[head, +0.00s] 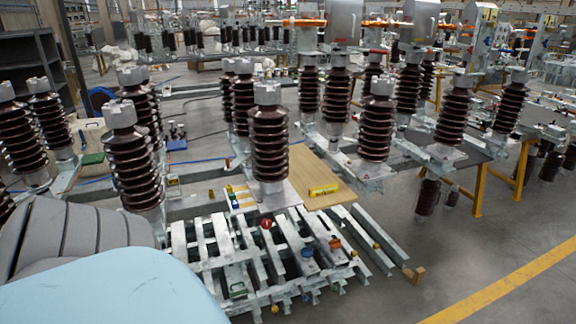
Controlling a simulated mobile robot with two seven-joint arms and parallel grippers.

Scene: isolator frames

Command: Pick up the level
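A short yellow bar with dark markings, which looks like the level (323,190), lies flat on a light wooden board (335,172) near the middle of the head view. The board sits beside a brown ribbed insulator, at the back edge of a rack of metal bars. The level looks unobstructed from above. Neither of my grippers shows in this view, and nothing is touching the level.
Brown ribbed insulators (268,140) stand close behind and left of the board, with another (376,125) to its right. Galvanized bars (275,245) with small colored items lie in front. Grey floor (470,250) is open at right, with a yellow line (510,285).

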